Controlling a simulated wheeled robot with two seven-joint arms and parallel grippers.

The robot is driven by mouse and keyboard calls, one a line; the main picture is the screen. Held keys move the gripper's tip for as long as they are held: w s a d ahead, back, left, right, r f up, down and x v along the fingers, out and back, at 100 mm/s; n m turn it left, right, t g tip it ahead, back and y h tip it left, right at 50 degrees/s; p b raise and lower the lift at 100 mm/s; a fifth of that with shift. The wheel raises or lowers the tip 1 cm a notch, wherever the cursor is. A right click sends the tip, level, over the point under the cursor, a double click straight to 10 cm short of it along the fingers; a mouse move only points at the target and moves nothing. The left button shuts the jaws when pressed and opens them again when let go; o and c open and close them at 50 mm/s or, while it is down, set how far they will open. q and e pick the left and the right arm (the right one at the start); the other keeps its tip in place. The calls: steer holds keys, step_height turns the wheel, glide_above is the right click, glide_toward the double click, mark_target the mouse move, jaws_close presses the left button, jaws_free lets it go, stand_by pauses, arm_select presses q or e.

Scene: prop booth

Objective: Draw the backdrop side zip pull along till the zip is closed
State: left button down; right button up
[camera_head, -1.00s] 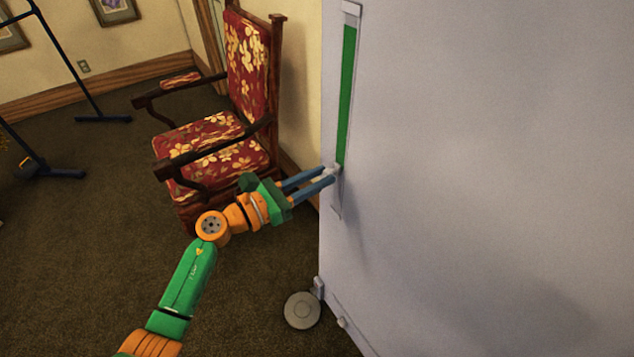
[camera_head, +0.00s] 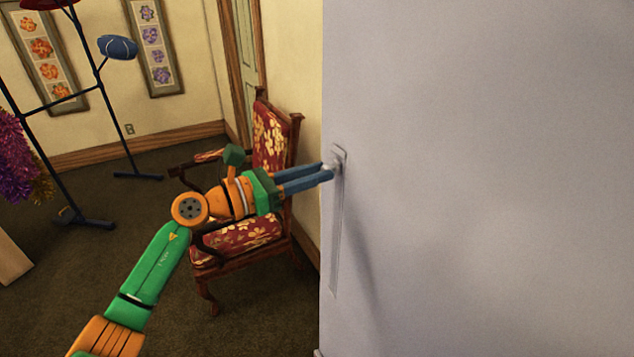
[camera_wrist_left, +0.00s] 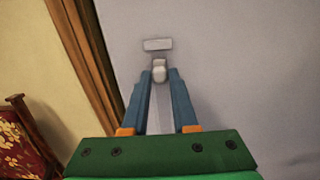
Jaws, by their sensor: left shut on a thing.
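The grey backdrop (camera_head: 480,180) fills the right side of the head view. Its side zip is a pale upright strip (camera_head: 335,235) near the left edge, and no green shows along it. The zip pull (camera_head: 333,167) is a small whitish piece at the strip's top end. My left gripper (camera_head: 326,171) reaches in from the left, its blue fingers shut on the pull. In the left wrist view the pull (camera_wrist_left: 159,72) sits between the fingertips, just below a pale end piece (camera_wrist_left: 158,44). My right gripper is out of view.
A red floral armchair (camera_head: 240,235) stands behind my left arm, close to the backdrop's left edge. A dark clothes rack (camera_head: 112,90) with a blue hat (camera_head: 117,47) stands at the far left. Open carpet lies at the lower left.

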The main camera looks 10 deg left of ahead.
arm_select(q)
steer(key=shift+r, duration=0.25)
steer(key=c, duration=0.7)
jaws_free()
steer(key=shift+s+a+f, duration=0.1)
steer(key=shift+a, duration=0.1)
steer(key=b+v, duration=0.3)
steer(key=v, duration=0.3)
steer(key=shift+s+a+b, duration=0.25)
steer(key=shift+b, duration=0.15)
